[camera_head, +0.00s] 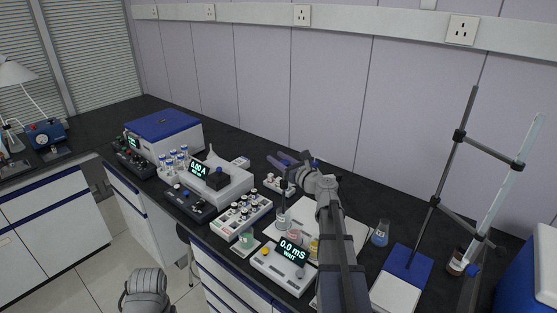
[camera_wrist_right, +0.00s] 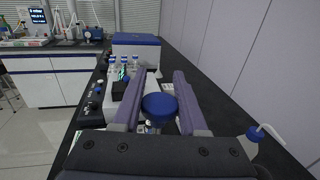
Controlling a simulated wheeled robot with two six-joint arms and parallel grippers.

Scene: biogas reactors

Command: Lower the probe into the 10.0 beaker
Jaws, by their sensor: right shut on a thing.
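My right gripper (camera_head: 283,160) reaches over the bench beyond the conductivity meter (camera_head: 283,267), whose screen reads 0.0 mS and WAIT. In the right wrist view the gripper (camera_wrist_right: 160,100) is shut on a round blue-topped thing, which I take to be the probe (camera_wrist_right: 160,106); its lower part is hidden. Small beakers stand by the meter: a clear one (camera_head: 283,219), a pinkish one (camera_head: 294,236), a yellow one (camera_head: 314,247) and a greenish one (camera_head: 246,240). I cannot read which is the 10.0 beaker.
A rack of vials (camera_head: 240,215) and a grey device reading 0.00 A (camera_head: 222,182) stand left of the meter. A blue-lidded box (camera_head: 163,130) sits behind left.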

